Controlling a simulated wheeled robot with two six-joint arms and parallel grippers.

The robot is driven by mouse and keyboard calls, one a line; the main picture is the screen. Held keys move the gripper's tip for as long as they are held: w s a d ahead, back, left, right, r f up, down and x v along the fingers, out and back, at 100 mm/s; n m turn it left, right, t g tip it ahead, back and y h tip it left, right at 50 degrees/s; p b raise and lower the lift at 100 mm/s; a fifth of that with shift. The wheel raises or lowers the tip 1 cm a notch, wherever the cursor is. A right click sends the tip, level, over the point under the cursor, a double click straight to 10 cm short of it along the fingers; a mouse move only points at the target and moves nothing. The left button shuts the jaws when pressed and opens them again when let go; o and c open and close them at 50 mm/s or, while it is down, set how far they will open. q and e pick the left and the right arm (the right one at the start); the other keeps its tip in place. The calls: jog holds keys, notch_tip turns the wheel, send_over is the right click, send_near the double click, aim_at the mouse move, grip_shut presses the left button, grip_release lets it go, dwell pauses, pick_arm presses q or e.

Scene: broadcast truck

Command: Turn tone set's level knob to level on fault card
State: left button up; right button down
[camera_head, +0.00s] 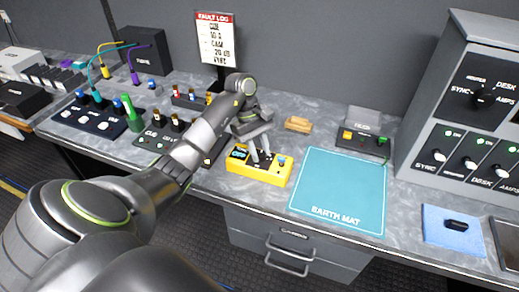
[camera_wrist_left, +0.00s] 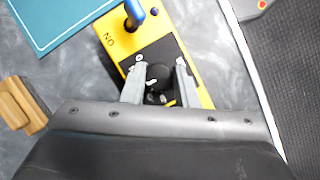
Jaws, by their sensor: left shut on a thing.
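The tone set is a yellow box (camera_head: 258,177) near the bench's front edge, with a green-lit display (camera_head: 238,154) on its left end and a blue-tipped switch (camera_head: 281,161) on its right. My left gripper (camera_head: 260,158) points down onto it from above. In the left wrist view my left gripper (camera_wrist_left: 160,88) is shut on the black level knob (camera_wrist_left: 159,76), one finger on each side. The knob's pointer and scale are mostly hidden. The fault card (camera_head: 216,40), headed FAULT LOG, stands behind; one line seems to read 20 dB. My right gripper is not in view.
A teal earth mat (camera_head: 342,190) lies right of the tone set. A wooden block (camera_head: 298,124) and a small dark box (camera_head: 363,144) sit behind. A tall grey console (camera_head: 470,105) stands right.

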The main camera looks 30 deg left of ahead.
pick_arm(q)
jog(key=shift+f+n+t+b, duration=0.2)
jog(key=shift+n+t+b, duration=0.1)
jog(key=shift+n+b, duration=0.6)
jog(key=n+t+b, duration=0.2)
jog(key=n+b, duration=0.3)
jog(key=shift+s, duration=0.15)
jog(key=n+b, duration=0.2)
jog(key=n+t+y+b, duration=0.1)
jog(key=n, duration=0.1)
jog(key=shift+t+b, duration=0.3)
jog(key=shift+b, duration=0.1)
jog(key=shift+d+r+n+t+y+b, duration=0.15)
jog(key=shift+n+t+y+b, duration=0.25)
jog(key=shift+n+b, duration=0.85)
jog(key=shift+n+p, duration=0.3)
jog(key=shift+n, duration=0.15)
jog(key=shift+r, duration=0.1)
jog(key=o, duration=1)
